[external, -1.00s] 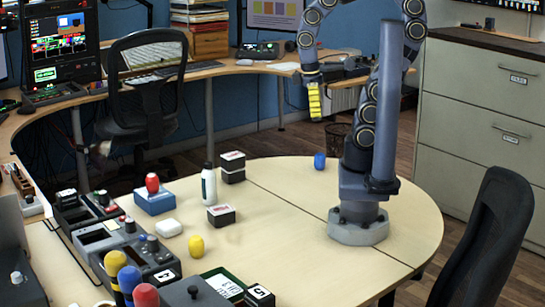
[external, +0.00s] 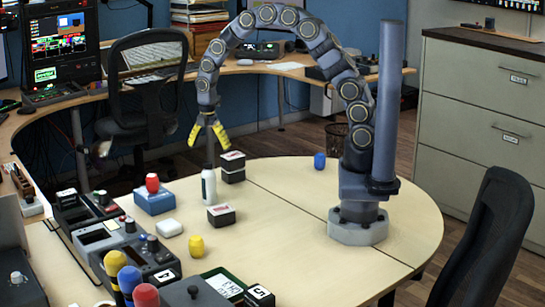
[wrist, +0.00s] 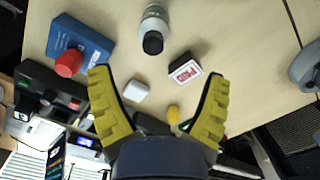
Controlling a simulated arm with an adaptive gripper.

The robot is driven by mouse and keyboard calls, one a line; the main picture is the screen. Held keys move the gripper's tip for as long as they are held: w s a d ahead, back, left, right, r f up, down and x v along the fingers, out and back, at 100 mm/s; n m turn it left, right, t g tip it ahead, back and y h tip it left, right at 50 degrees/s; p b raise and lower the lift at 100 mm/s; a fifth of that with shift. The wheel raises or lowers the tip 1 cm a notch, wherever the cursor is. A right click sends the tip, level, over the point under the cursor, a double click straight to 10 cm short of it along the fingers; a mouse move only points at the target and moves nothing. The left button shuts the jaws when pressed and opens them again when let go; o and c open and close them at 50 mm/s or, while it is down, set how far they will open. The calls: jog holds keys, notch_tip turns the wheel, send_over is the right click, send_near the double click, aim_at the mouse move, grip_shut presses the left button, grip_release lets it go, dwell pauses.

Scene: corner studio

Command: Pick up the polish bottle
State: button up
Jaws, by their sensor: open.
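The polish bottle (external: 208,187) stands upright on the pale table, with a light body and a dark cap. In the wrist view the bottle (wrist: 155,22) is near the top edge, its black cap toward the camera. My gripper (external: 209,144) points down above the bottle in the external view, with its yellow fingers spread. In the wrist view the gripper (wrist: 158,76) is open and empty, and the bottle lies beyond the fingertips. The exact gap to the bottle is hard to tell.
A blue box (external: 154,202) with a red object (external: 152,182) is to the left. A white item (external: 169,228) and a yellow object (external: 196,246) are nearer.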

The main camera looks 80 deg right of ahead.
aim_at(208, 167)
jog(key=shift+w+d+f+n, duration=0.15)
jog(key=shift+w+d+f, duration=0.05)
jog(key=shift+f, duration=0.25)
jog(key=shift+w+d+f+n, duration=0.15)
jog(key=shift+w+d+f, duration=0.05)
jog(key=shift+f, duration=0.2)
notch_tip(208, 167, down, 7)
jog(key=shift+a+f, duration=0.1)
jog(key=shift+f, duration=0.05)
jog(key=c, duration=1.2)
